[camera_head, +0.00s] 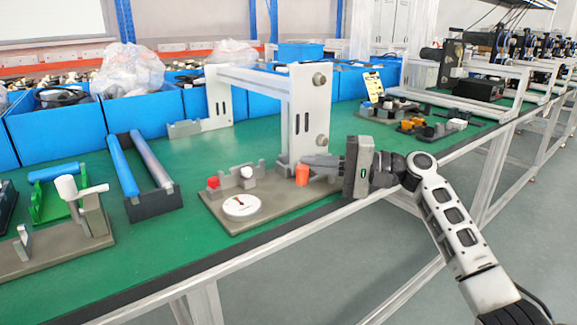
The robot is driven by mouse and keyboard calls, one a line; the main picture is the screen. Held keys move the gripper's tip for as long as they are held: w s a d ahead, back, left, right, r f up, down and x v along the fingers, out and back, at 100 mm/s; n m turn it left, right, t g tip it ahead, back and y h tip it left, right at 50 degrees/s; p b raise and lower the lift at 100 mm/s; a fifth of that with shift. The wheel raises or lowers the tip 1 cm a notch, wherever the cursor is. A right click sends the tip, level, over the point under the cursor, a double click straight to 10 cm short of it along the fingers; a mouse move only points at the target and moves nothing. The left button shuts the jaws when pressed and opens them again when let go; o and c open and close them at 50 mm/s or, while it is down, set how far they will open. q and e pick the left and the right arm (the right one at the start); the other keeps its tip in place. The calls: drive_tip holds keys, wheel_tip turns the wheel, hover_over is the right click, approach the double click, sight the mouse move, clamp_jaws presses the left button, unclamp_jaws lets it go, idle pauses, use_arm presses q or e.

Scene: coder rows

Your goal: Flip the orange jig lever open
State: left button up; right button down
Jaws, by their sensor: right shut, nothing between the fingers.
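The orange jig lever (302,175) shows as a short upright orange piece on the right part of a grey-brown jig plate (268,216) on the green bench. My right gripper (308,160) comes in from the right with its fingers pointing left. The fingers are shut and empty, with their tips just above and behind the orange piece in the picture. I cannot tell whether they touch it. My left gripper is not in view.
The plate also carries a white dial (241,206) and a red knob (213,182). A grey-white frame (310,115) stands right behind the lever. Another fixture (92,220) and a blue roller stand (152,203) lie left. Blue bins (58,131) line the back.

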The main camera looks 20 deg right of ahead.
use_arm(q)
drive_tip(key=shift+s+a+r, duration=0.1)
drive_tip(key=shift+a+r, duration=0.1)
use_arm(e)
drive_tip(key=shift+s+d, duration=0.3)
drive_tip(key=shift+s, duration=0.1)
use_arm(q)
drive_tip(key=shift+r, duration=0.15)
use_arm(e)
drive_tip(key=shift+s, duration=0.1)
drive_tip(key=shift+d, duration=0.1)
